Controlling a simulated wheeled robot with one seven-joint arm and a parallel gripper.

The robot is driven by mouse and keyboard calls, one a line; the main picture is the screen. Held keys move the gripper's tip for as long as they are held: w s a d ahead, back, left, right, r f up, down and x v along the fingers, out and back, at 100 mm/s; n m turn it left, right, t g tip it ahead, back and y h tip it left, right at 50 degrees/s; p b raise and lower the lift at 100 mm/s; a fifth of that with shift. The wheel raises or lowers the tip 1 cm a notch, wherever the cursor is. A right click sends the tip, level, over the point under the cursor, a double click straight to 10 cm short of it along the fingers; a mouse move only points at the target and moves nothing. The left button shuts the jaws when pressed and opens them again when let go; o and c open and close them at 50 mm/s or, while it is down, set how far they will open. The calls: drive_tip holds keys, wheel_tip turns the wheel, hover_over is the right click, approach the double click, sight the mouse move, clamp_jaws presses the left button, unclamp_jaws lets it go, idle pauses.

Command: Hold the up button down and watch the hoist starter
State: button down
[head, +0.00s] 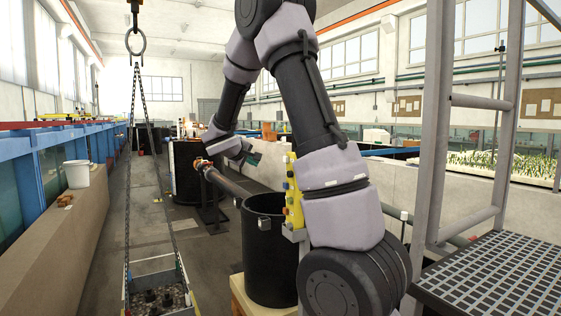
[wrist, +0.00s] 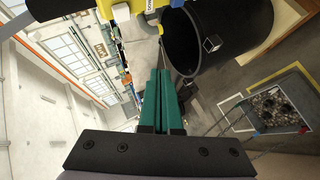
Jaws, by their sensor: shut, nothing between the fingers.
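A yellow pendant control (head: 294,200) hangs upright in the head view, left of my upper arm, with small knobs along its left side. Part of a yellow housing with a pale label (wrist: 108,4) shows at the top edge of the wrist view; it looks like the same pendant. I cannot make out which button is up. My gripper (head: 256,159) is shut and empty, its teal fingers pointing toward the pendant, apart from it in the head view. In the wrist view the fingers (wrist: 160,72) lie together below the yellow housing. I cannot identify the hoist starter.
A hook (head: 136,42) holds chains down to a gravel-filled crate (head: 155,264). A black drum (head: 268,255) stands below the pendant, with a pipe (head: 225,182) behind it. A grey ladder frame (head: 430,130) and grating step (head: 500,275) stand right.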

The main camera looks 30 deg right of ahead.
sight(286, 159)
drive_tip(key=d, duration=0.9)
idle(2.3)
drive_tip(key=shift+w+d, duration=0.1)
drive_tip(key=shift+d, duration=0.25)
drive_tip(key=shift+d, duration=0.7)
idle(3.8)
